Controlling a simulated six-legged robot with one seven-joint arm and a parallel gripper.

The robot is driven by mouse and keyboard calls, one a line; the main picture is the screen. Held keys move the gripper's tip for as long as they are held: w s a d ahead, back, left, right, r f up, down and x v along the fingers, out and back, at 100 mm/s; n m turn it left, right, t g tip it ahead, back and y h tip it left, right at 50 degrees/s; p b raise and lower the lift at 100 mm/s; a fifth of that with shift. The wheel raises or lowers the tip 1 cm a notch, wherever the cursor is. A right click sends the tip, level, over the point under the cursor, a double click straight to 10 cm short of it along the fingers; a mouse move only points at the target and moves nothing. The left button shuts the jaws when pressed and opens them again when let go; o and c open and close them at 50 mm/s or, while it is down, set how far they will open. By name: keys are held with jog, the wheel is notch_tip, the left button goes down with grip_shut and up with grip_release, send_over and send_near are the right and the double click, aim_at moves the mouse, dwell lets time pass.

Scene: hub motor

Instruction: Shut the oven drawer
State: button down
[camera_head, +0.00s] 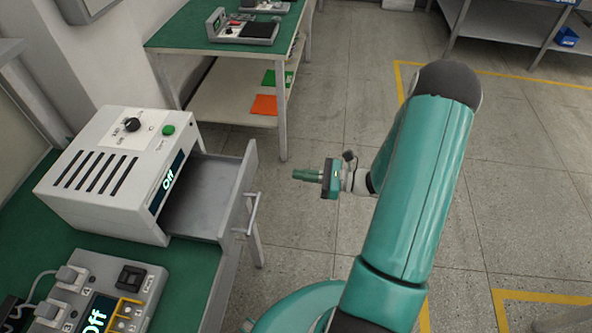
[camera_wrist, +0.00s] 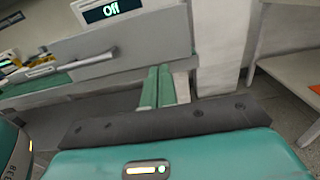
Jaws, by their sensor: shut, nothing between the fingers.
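The oven (camera_head: 110,165) is a light grey box with slots on top, a black knob, a green button and an "Off" display. It stands on a green-topped bench at the left in the head view. Its drawer (camera_head: 205,195) is pulled out to the right and looks empty. The drawer's front panel (camera_wrist: 120,50) and bar handle (camera_wrist: 80,65) show in the wrist view; the handle also shows in the head view (camera_head: 253,213). My gripper (camera_head: 296,175) is shut and empty, to the right of the drawer front and apart from it. In the wrist view its green fingers (camera_wrist: 157,88) lie together.
A control box (camera_head: 105,290) with an "Off" screen stands on the bench in front of the oven. A second green-topped bench (camera_head: 180,38) stands behind, with a shelf holding green and orange sheets.

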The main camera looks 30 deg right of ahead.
aim_at(210, 170)
jog(key=x, duration=1.1)
jog(key=shift+s+a+r, duration=0.1)
jog(key=shift+s+a, duration=0.05)
jog(key=shift+a, duration=0.1)
jog(key=x, duration=1.6)
jog(key=shift+w+a, duration=0.2)
